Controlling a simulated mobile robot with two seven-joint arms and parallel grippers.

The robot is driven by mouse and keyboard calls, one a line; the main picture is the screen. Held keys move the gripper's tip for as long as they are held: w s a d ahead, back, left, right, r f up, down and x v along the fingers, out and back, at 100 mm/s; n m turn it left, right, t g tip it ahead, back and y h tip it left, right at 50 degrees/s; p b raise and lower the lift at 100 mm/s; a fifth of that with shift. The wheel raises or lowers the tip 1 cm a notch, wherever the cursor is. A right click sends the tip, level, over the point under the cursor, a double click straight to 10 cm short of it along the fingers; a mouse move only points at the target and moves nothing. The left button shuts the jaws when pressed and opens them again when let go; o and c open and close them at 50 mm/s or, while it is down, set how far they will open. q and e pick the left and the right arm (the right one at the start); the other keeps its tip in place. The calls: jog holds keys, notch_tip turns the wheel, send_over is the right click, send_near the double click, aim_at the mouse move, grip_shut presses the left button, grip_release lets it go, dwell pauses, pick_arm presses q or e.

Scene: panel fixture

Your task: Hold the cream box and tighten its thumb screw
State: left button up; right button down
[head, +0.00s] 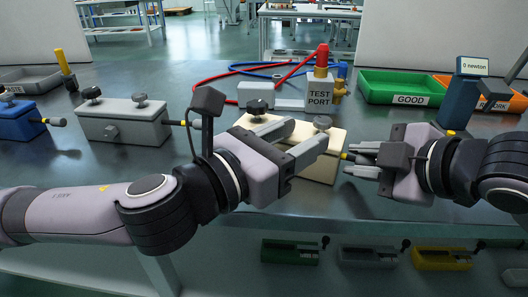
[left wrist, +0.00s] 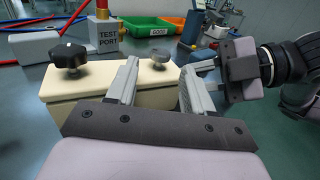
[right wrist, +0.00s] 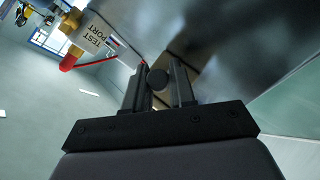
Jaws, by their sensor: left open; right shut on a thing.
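The cream box (head: 317,168) stands on the dark bench below the test port, with a black knob (head: 257,107) and a grey knob (head: 322,122) on top. It also shows in the left wrist view (left wrist: 90,87). My left gripper (head: 307,131) is open, its fingers reaching over the box near the grey knob; whether they touch it I cannot tell. My right gripper (head: 358,160) is at the box's right end, shut on the thumb screw (right wrist: 158,78), whose dark round head shows between its fingers in the right wrist view. A yellow band (head: 344,156) shows at the screw's shaft.
A grey box (head: 125,124) and a blue box (head: 17,124) stand left. The test port (head: 319,92), with red and blue hoses, is behind. A green GOOD tray (head: 405,84) and a blue gauge reading "0 newton" (head: 459,98) are right. The front bench edge is close.

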aim_at(321, 128)
pick_arm(q)
jog(key=shift+v, duration=3.1)
jog(key=shift+d+f+t, duration=0.1)
jog(key=shift+d+t, duration=0.2)
jog(key=shift+d, duration=0.3)
jog(key=shift+s+d+n+t+y, duration=0.2)
jog(key=shift+d+n+t+y, duration=0.5)
jog(key=shift+d+t+y, duration=0.35)
jog(key=w+d+n+y, duration=0.1)
jog(key=w, duration=0.2)
jog(key=w+d+n+y, duration=0.1)
jog(key=w+d+y, duration=0.1)
jog(key=w, duration=0.1)
jog(key=w+d+n+t+y, duration=0.1)
jog(key=w+d, duration=0.1)
jog(key=w, duration=0.1)
jog(key=shift+w+n+y, duration=0.2)
jog(key=shift+n+y, duration=0.1)
jog(key=shift+y, duration=0.05)
grip_shut()
